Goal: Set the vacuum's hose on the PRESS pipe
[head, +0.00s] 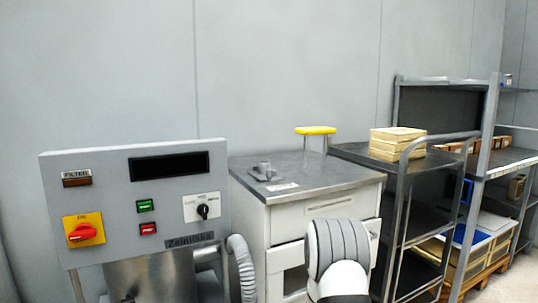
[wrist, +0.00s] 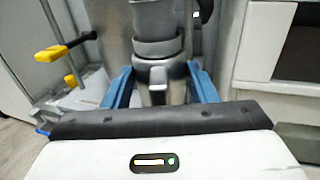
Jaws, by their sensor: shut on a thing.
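The vacuum's panel (head: 135,200) stands at the left in the head view, with a steel drum (head: 150,278) below it. The vacuum's grey ribbed hose (head: 242,272) bends down at the panel's right side. In the wrist view, my gripper (wrist: 160,84) has its blue fingers on both sides of a grey metal piece, shut on what looks like the hose's end (wrist: 157,50), with a wider collar above. The head view shows my arm but not my fingers. I cannot read a PRESS label or tell whether the hose end touches a pipe.
A white cabinet (head: 285,215) with a grey top stands right of the vacuum. A shelf trolley (head: 375,158) carries stacked boards (head: 396,143). A yellow-and-black handle (wrist: 66,48) is at the left in the wrist view.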

